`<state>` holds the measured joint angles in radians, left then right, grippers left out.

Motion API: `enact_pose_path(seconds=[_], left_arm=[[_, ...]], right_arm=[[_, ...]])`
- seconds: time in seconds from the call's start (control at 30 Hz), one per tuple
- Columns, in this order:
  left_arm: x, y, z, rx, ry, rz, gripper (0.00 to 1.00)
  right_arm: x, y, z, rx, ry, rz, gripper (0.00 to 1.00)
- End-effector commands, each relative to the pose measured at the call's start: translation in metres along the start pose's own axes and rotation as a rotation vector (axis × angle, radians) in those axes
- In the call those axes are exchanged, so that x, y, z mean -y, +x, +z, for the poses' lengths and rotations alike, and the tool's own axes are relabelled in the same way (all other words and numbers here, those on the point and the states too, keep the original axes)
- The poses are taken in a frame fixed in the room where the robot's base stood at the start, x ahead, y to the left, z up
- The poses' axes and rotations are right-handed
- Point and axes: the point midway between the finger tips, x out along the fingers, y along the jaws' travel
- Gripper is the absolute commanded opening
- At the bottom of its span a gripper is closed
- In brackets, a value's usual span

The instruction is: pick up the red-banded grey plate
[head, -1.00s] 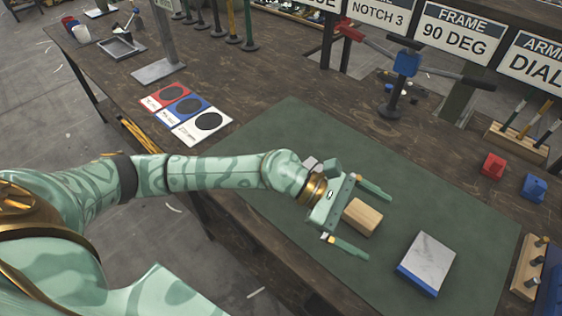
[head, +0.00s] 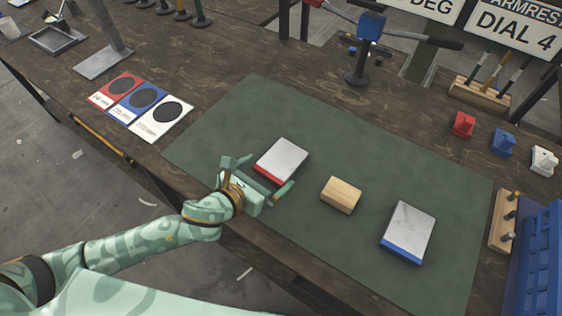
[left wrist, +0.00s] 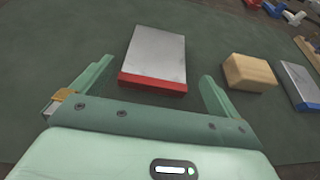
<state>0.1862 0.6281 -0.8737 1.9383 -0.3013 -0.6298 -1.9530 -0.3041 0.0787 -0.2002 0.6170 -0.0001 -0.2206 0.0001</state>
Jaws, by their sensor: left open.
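The red-banded grey plate (head: 283,160) lies flat on the green mat (head: 330,130), its red band on the edge nearest me. It also shows in the left wrist view (left wrist: 157,56), just ahead of the jaws. My left gripper (head: 262,176) is open and empty, with its fingers (left wrist: 152,78) to either side of the plate's red edge. My right gripper is not in view.
A wooden block (head: 341,195) lies right of the plate, and a blue-banded grey plate (head: 407,231) lies further right. A blue bin (head: 540,262) and a pegged wooden rack (head: 503,222) stand at the right edge. The mat behind the plate is clear.

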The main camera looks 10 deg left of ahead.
Motion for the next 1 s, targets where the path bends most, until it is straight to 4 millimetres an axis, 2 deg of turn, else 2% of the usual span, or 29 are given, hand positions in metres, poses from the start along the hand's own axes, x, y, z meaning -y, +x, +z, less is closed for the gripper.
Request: enact_pose_path(seconds=[0.03,0.23,0.4,0.5,0.77,1.0], left_arm=[[0.000,0.008,-0.002,0.000,-0.002,0.000,1.00],[-0.001,0.024,-0.001,0.000,-0.001,-0.001,1.00],[-0.005,0.053,-0.001,0.000,-0.003,-0.002,1.00],[-0.005,0.064,0.000,-0.001,-0.002,-0.003,1.00],[-0.005,0.067,0.003,0.000,0.000,-0.002,1.00],[-0.005,0.067,0.003,0.000,0.000,-0.002,0.38]], right_arm=[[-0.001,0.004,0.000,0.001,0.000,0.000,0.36],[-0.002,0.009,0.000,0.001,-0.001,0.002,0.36],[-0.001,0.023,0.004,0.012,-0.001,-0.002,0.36],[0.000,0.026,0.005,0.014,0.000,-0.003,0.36],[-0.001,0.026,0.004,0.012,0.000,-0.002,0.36],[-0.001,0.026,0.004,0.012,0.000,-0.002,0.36]])
